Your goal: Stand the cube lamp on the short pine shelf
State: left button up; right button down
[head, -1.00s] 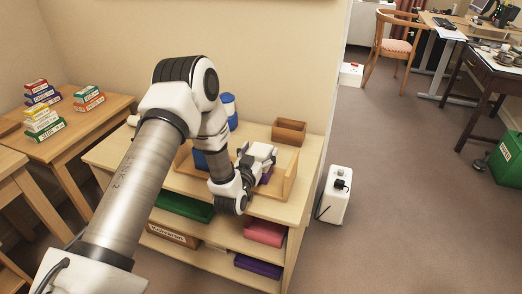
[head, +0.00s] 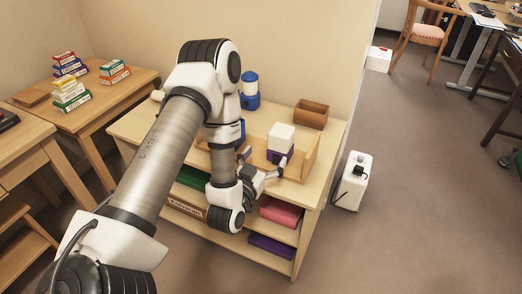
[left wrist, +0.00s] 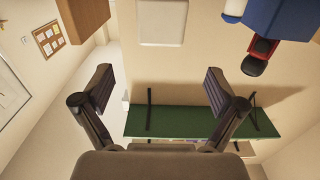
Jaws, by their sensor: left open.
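The cube lamp (head: 281,138) has a white cube shade on a purple base. In the head view it stands upright on the low pine shelf (head: 309,158), which has an upright end board to the lamp's right. My left gripper (head: 264,164) is open and empty, in front of and to the left of the lamp. One finger overlaps the purple base in the picture; I cannot tell whether it touches. Both spread fingers show in the left wrist view (left wrist: 160,92), with nothing between them. My arm hides the left part of the shelf. My right gripper is not in view.
A blue and white canister (head: 249,91) and an open brown box (head: 311,114) stand behind on the pine cabinet (head: 335,128). A blue object (head: 240,131) is partly behind my arm. A white container (head: 351,181) stands on the floor at right, with free floor beyond.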

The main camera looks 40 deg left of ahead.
pick_arm(q)
jog(key=s+d+f+g, duration=0.1)
jog(key=f, duration=0.2)
jog(key=d+f+g+h, duration=0.1)
jog(key=f, duration=0.1)
jog(key=s+d+f+m+g+h, duration=0.1)
jog(key=d+f+g, duration=0.1)
jog(key=f, duration=0.1)
jog(key=shift+s+f, duration=0.3)
jog(key=shift+s, duration=0.05)
jog(key=s+d+f+g, duration=0.2)
jog(key=s+f+g, duration=0.2)
jog(key=s, duration=0.3)
jog(key=s+d+f+g+h, duration=0.1)
jog(key=s+d+f+g, duration=0.1)
jog(key=s+f+g, duration=0.3)
jog(key=s+d+f+m+g+h, duration=0.1)
jog(key=s+d+f+g, duration=0.2)
jog(key=s, duration=0.8)
notch_tip(320, 180, down, 3)
jog(key=shift+s+r+g, duration=0.1)
jog(key=shift+s+g, duration=0.1)
jog(key=shift+g, duration=0.6)
notch_tip(320, 180, up, 15)
jog(key=p, duration=1.5)
jog(key=shift+d, duration=0.1)
